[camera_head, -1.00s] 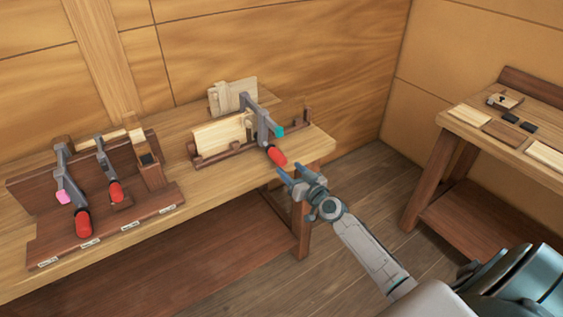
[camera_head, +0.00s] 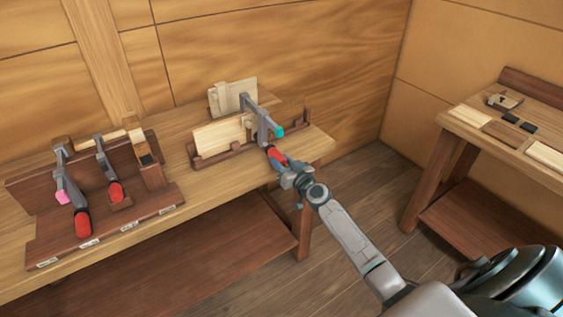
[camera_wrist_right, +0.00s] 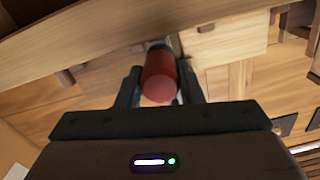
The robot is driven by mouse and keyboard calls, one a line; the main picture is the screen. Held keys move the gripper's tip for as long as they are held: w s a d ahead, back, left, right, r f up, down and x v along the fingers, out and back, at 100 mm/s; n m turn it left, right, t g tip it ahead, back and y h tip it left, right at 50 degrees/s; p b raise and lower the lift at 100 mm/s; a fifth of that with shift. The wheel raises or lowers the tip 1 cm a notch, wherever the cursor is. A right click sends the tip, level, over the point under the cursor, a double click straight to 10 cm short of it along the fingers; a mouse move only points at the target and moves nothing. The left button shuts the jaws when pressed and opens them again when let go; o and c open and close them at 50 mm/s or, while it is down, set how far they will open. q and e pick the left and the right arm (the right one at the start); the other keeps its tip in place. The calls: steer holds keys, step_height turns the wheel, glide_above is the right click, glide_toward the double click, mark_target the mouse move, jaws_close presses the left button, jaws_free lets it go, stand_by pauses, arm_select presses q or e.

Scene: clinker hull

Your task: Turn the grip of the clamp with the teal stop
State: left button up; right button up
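The clamp with the teal stop (camera_head: 279,131) sits on the wooden holder at the right part of the bench, across light wooden boards. Its red grip (camera_head: 275,154) points toward me over the bench's front edge. My right gripper (camera_head: 281,163) is at this grip. In the right wrist view the red grip (camera_wrist_right: 160,76) stands between the two dark fingers of my right gripper (camera_wrist_right: 160,88). A gap shows at the left finger; contact at the right finger is hard to tell. My left gripper is not in view.
A second table (camera_head: 482,139) with small tools and boards stands at the right. Open floor lies between.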

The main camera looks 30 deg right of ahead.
stand_by(0.3)
steer(key=shift+f+m+b, duration=0.1)
steer(key=shift+m+b, duration=0.6)
steer(key=shift+m, duration=0.4)
steer(key=m+b, duration=0.1)
steer(key=m, duration=0.2)
steer(key=shift+y+b, duration=0.3)
steer(key=shift+b, duration=0.05)
steer(key=m+b, duration=0.1)
steer(key=m, duration=0.1)
steer(key=shift+f+m, duration=0.1)
steer(key=shift+m, duration=0.3)
steer(key=m+b, duration=0.1)
steer(key=m, duration=0.3)
steer(key=shift+b, duration=0.4)
steer(key=shift+m+t, duration=0.3)
steer(key=shift+m, duration=0.8)
steer(key=m+b, duration=0.1)
steer(key=m, duration=0.2)
steer(key=shift+f+m, duration=0.1)
steer(key=shift+m, duration=0.2)
steer(key=m, duration=0.4)
steer(key=shift+m+b, duration=0.3)
steer(key=shift+m+t, duration=0.3)
steer(key=shift+m, duration=0.3)
